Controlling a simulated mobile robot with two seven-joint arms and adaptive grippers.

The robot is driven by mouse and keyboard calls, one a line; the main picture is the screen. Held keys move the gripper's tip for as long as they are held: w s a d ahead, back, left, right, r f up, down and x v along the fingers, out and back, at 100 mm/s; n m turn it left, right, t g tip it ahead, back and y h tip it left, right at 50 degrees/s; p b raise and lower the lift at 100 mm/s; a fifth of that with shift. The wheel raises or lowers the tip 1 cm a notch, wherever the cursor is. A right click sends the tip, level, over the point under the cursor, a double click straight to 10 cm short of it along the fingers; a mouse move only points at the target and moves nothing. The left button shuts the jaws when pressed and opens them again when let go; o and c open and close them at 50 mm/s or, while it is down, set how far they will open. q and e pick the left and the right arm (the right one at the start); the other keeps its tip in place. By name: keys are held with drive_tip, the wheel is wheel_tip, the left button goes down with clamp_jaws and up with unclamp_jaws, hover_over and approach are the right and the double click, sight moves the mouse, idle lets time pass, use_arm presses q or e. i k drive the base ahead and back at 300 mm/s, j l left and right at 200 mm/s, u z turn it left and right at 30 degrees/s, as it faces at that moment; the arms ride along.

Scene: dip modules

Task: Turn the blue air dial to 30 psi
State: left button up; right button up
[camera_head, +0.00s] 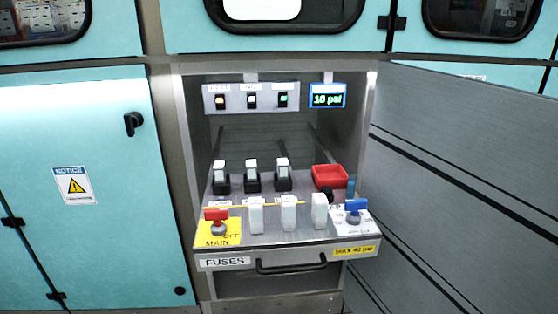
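The blue air dial (356,207) sits on a white label plate (351,222) at the right front of the pulled-out drawer panel. A small blue-framed display (327,96) above it at the back reads 10 psi in green. A yellow label (354,250) on the drawer front below the dial appears to read "MAX 40 psi". The scale marks around the dial are too small to read. Neither of my grippers shows in the head view.
The drawer (222,262) carries a red main switch (217,214), several white fuse blocks (288,215), black-and-white modules (252,176) and a red tray (329,176). A handle (291,265) crosses its front. An open grey door (460,170) stands close on the right.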

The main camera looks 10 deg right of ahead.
sight(355, 206)
drive_tip(key=i+j+z, duration=0.15)
drive_tip(key=j+z, duration=0.15)
drive_tip(key=z, duration=0.2)
drive_tip(key=i+j+z, duration=0.1)
drive_tip(key=j+z, duration=0.2)
drive_tip(key=z, duration=0.15)
